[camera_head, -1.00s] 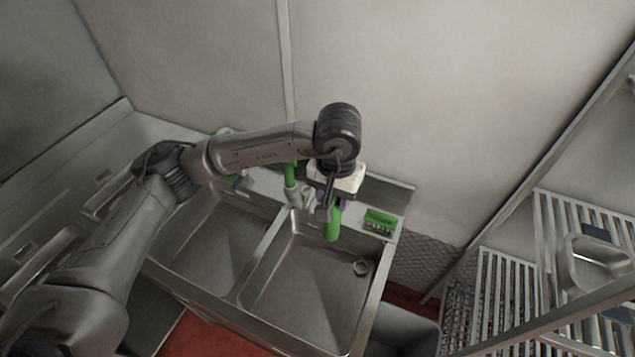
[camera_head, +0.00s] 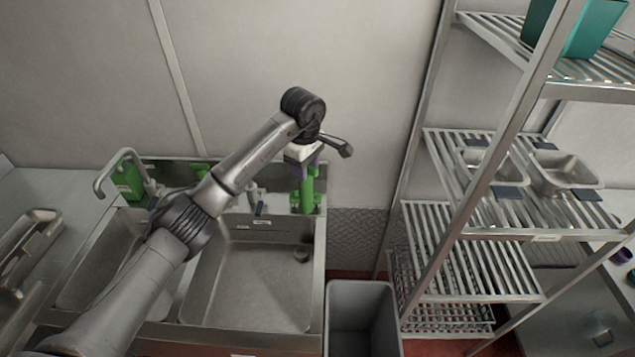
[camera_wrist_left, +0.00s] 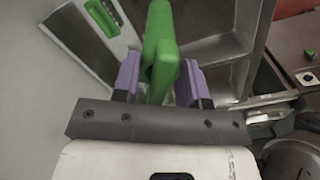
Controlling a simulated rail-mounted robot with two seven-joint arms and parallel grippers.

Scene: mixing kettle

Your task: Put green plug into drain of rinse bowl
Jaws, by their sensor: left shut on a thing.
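The green plug (camera_head: 306,186) is a long, rounded green piece. My left gripper (camera_head: 303,168) is shut on it and holds it upright above the back right corner of the sink. In the left wrist view, the plug (camera_wrist_left: 160,45) sits between the purple fingertips of my left gripper (camera_wrist_left: 160,78). The rinse bowl (camera_head: 245,285) appears to be the right-hand steel basin. The plug's lower end blends with green on the ledge behind. My right gripper is not in view.
A green brush (camera_wrist_left: 101,17) lies on the sink ledge. A tap (camera_head: 118,170) and a green bottle (camera_head: 128,182) stand at the back left. A grey bin (camera_head: 362,310) is right of the sink; a wire rack (camera_head: 470,250) stands beyond it. The basin is empty.

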